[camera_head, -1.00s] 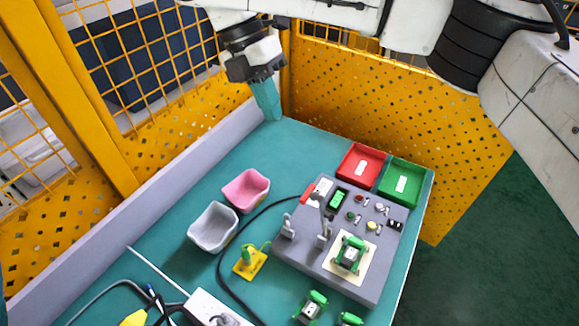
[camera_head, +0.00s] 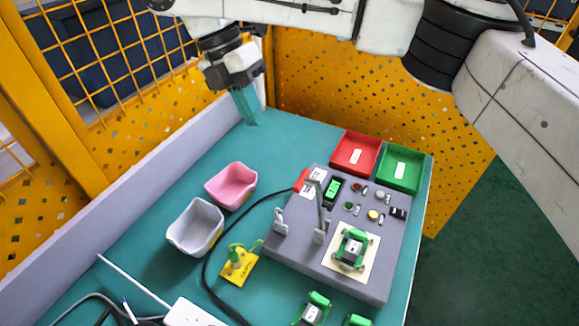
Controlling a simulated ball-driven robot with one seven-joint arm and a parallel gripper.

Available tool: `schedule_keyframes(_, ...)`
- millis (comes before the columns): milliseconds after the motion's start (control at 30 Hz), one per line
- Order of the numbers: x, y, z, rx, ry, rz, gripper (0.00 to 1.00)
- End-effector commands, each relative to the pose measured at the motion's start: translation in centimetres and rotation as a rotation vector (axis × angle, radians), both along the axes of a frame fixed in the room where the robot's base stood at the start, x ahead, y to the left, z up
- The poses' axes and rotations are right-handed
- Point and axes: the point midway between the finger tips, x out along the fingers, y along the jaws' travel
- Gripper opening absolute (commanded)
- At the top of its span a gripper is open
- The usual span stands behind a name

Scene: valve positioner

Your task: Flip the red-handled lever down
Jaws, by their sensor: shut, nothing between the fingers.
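A grey box-shaped panel (camera_head: 325,262) lies on the teal table. A thin grey lever (camera_head: 321,214) stands roughly upright on its left half. A shorter grey lever-like part (camera_head: 280,224) sits at its left edge. A red piece (camera_head: 301,181) shows at the panel's far left corner, near the upright lever's top; I cannot tell whether it belongs to a lever. My gripper (camera_head: 252,122) points down with its teal fingers shut and empty. It is over the far left part of the table, well away from the panel and touching nothing I can make out.
A pink bin (camera_head: 231,185) and a grey bin (camera_head: 195,228) stand between my gripper and the near left. Red (camera_head: 356,153) and green (camera_head: 400,170) trays lie behind the panel. A black cable (camera_head: 209,270) curves beside it. Yellow mesh fencing (camera_head: 350,95) closes the back.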

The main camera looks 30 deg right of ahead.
Motion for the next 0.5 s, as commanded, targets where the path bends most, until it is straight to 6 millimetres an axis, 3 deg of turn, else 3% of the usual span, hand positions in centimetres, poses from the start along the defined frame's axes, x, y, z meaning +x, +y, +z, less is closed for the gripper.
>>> schedule_keyframes(333,0.0,0.0,-0.1,0.0,0.0,0.0,0.0)
schedule_keyframes(500,-0.5,-0.4,-1.5,-0.001,0.001,0.0,0.0)
